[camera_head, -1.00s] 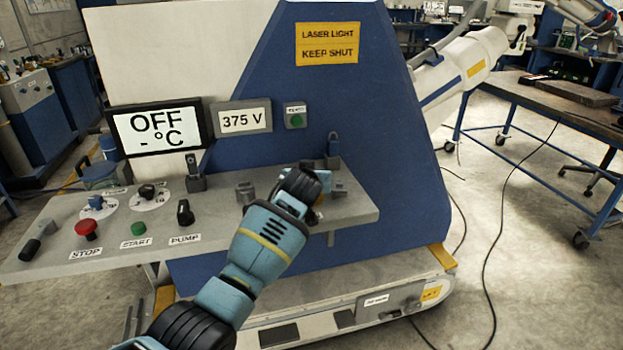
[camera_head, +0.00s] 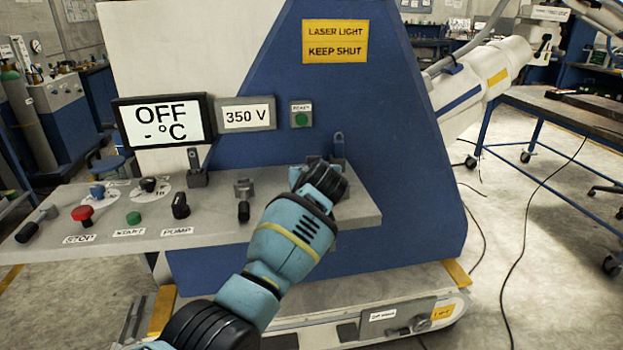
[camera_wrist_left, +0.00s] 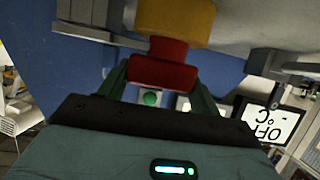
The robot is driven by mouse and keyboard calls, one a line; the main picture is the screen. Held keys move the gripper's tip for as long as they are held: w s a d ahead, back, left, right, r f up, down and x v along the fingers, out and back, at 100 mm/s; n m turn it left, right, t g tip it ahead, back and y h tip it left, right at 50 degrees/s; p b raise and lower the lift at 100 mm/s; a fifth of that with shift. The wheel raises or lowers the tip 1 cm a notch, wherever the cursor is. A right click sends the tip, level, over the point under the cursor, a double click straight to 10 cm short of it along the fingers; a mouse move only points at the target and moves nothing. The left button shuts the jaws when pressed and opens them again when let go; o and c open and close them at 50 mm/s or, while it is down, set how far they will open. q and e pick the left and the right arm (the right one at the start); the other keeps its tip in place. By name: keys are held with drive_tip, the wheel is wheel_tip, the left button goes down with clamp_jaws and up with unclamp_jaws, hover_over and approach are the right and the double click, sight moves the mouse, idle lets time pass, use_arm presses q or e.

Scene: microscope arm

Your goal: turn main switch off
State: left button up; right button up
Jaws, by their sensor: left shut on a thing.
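A red handle (camera_wrist_left: 165,66) on a yellow base (camera_wrist_left: 176,20) shows in the left wrist view, between the two fingers of my left gripper (camera_wrist_left: 158,82). I take it for the main switch. The fingers are shut on it. In the head view my left gripper (camera_head: 318,178) is at the right part of the grey console shelf (camera_head: 100,245), and it hides the handle. The handle's on or off position cannot be read. My right gripper is not in view.
The shelf also carries a red stop button (camera_head: 83,214), a green start button (camera_head: 134,218), a pump knob (camera_head: 181,206) and upright levers. Displays read OFF (camera_head: 161,123) and 350 V (camera_head: 246,115). A wheeled table (camera_head: 570,115) stands at right, with floor between.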

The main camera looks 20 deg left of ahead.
use_arm(q)
drive_tip(key=shift+f+b, duration=0.2)
drive_tip(key=shift+b, duration=0.1)
drive_tip(key=shift+r+n+g+y, duration=0.1)
drive_tip(key=shift+n+g+y, duration=0.2)
drive_tip(key=shift+n, duration=0.1)
drive_tip(key=o, duration=1.4)
drive_tip(key=shift+r, duration=0.1)
drive_tip(key=shift+s, duration=0.1)
drive_tip(key=shift+p+v, duration=0.3)
drive_tip(key=shift+v, duration=3.55)
